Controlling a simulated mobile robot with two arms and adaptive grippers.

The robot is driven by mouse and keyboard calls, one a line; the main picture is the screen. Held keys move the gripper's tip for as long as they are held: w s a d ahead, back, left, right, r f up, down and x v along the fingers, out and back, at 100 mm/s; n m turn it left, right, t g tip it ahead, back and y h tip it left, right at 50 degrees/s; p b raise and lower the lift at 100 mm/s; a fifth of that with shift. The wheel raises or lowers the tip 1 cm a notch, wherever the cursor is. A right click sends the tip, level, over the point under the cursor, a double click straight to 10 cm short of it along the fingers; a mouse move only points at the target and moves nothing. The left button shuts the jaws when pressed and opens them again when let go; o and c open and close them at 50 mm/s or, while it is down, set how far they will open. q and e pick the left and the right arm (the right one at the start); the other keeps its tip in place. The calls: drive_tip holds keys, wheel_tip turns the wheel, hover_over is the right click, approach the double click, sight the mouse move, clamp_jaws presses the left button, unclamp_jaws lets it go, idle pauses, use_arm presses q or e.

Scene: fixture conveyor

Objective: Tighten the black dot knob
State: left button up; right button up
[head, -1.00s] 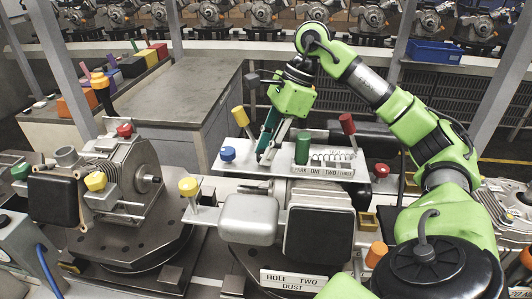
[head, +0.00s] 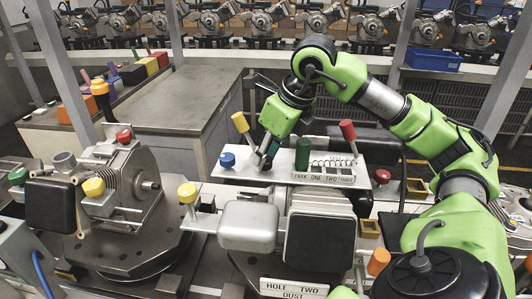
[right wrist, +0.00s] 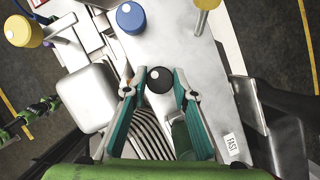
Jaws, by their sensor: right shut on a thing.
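The black knob (right wrist: 158,79) with a white dot stands on a light metal plate (right wrist: 190,60) in the right wrist view. My right gripper (right wrist: 160,76) has its teal-backed fingers on either side of this knob and is shut on it. In the head view my right gripper (head: 264,160) points down at the plate (head: 220,172), between the blue knob (head: 227,159) and the green cylinder knob (head: 302,153). The black knob is mostly hidden by the fingers there. My left gripper is not in view.
Yellow (head: 240,122) and red (head: 347,130) tilted handles stand on the plate near my fingers. A coiled spring lies beside the green knob. A yellow knob (head: 187,192) sticks out at the left. Another machine fixture (head: 135,190) stands further left. The grey bench top (head: 175,100) behind is mostly clear.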

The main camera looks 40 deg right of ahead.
drive_tip(key=shift+r+m+h+p, duration=0.1)
drive_tip(key=shift+m+h+p, duration=0.45)
drive_tip(key=shift+m, duration=1.05)
drive_tip(key=o, duration=1.1)
drive_tip(key=shift+v, duration=5.9)
drive_tip(key=shift+a, duration=0.15)
